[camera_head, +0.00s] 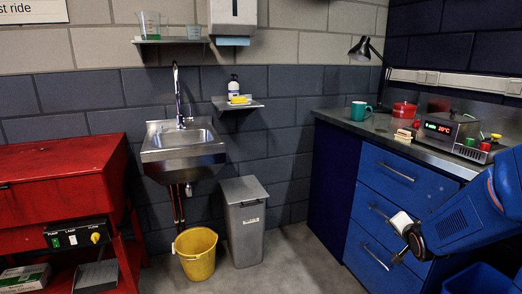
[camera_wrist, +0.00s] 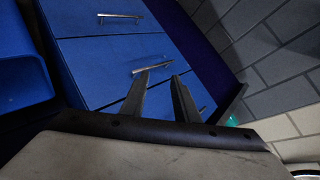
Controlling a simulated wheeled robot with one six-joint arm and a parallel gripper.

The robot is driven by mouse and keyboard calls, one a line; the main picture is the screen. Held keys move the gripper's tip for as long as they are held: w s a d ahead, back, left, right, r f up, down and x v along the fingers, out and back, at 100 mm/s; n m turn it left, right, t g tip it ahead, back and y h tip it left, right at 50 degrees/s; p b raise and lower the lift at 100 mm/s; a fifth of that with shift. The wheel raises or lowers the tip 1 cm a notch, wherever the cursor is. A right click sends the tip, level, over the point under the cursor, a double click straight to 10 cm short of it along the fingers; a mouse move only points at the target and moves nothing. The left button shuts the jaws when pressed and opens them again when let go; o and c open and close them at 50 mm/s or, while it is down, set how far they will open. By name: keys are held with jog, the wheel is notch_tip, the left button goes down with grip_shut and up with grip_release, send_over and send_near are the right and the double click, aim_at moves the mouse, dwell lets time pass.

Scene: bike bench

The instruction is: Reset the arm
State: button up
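My gripper (camera_wrist: 160,80) shows in the wrist view with its two fingers apart and nothing between them. Beyond the fingers are the blue drawer fronts (camera_wrist: 112,68) and their metal handles. I cannot tell from this view how near the fingertips are to the drawers. In the head view my blue arm reaches in from the right edge, in front of the blue drawer cabinet (camera_head: 390,185). My gripper's fingers are hard to make out there against the dark blue.
The steel worktop (camera_head: 440,158) above the drawers holds a teal mug (camera_head: 360,111), a red pot (camera_head: 404,110) and a device with a red display (camera_head: 448,130). A blue bin (camera_head: 478,280) stands below my arm.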

jog(key=s+a+r+n+g, duration=0.2)
jog(key=s+a+n, duration=0.2)
jog(key=s, duration=0.6)
jog(key=s+a+r+n+g+y, duration=0.1)
jog(key=s+a+r+n+g, duration=0.1)
jog(key=s+a+n, duration=0.2)
jog(key=s+a+r+n+g+y, duration=0.1)
jog(key=s+a, duration=0.8)
jog(key=s, duration=0.9)
jog(key=r+n+g, duration=0.1)
jog(key=n+g, duration=0.1)
jog(key=shift+r+n, duration=0.3)
jog(key=shift+n, duration=0.1)
